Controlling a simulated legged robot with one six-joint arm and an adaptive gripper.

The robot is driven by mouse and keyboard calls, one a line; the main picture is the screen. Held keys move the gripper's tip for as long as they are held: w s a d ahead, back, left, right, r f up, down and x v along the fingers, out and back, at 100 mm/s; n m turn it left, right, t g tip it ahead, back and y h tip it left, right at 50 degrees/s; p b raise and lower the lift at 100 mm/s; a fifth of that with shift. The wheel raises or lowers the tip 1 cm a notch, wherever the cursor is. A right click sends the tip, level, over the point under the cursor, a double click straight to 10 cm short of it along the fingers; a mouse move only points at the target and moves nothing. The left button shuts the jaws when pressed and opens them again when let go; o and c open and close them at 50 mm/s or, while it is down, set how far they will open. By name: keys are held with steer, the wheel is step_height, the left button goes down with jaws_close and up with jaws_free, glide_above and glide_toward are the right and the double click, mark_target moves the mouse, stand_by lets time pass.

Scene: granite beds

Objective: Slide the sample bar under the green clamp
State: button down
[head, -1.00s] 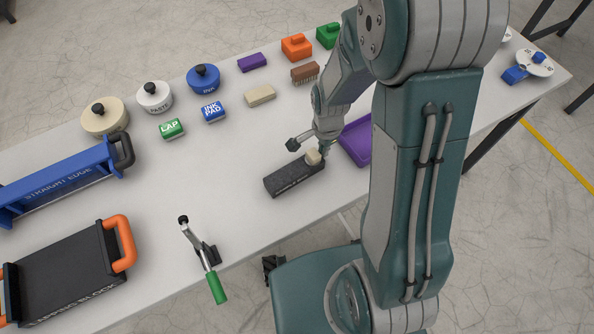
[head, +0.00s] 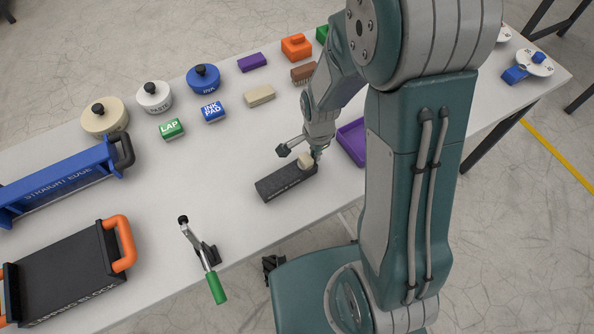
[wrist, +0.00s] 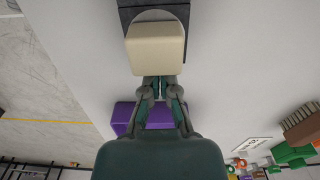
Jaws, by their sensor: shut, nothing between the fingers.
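The sample bar (head: 284,184) is a dark grey block with lettering on its side and a cream knob (head: 306,160) at its right end. It lies flat on the table. The green-handled clamp (head: 205,262) stands at the table's front edge, to the left of the bar and apart from it. My gripper (head: 317,158) is shut and empty at the bar's right end, beside the knob. In the wrist view my fingertips (wrist: 160,80) are together right against or very near the cream knob (wrist: 156,48); whether they touch it I cannot tell.
A black block with orange handles (head: 68,275) and a blue straight edge (head: 65,180) lie on the left. A purple tray (head: 352,142) is behind my gripper. Pots, pads and brushes line the back. The table between bar and clamp is clear.

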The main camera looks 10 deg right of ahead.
steer(key=shift+s+a, duration=1.15)
steer(key=shift+a, duration=1.6)
steer(key=shift+s+a, duration=1.2)
steer(key=shift+a, duration=1.5)
steer(key=shift+s+a, duration=1.15)
steer(key=shift+a, duration=1.6)
steer(key=shift+d, duration=0.1)
steer(key=shift+w+d, duration=0.15)
steer(key=shift+d, duration=0.15)
steer(key=shift+r, duration=0.1)
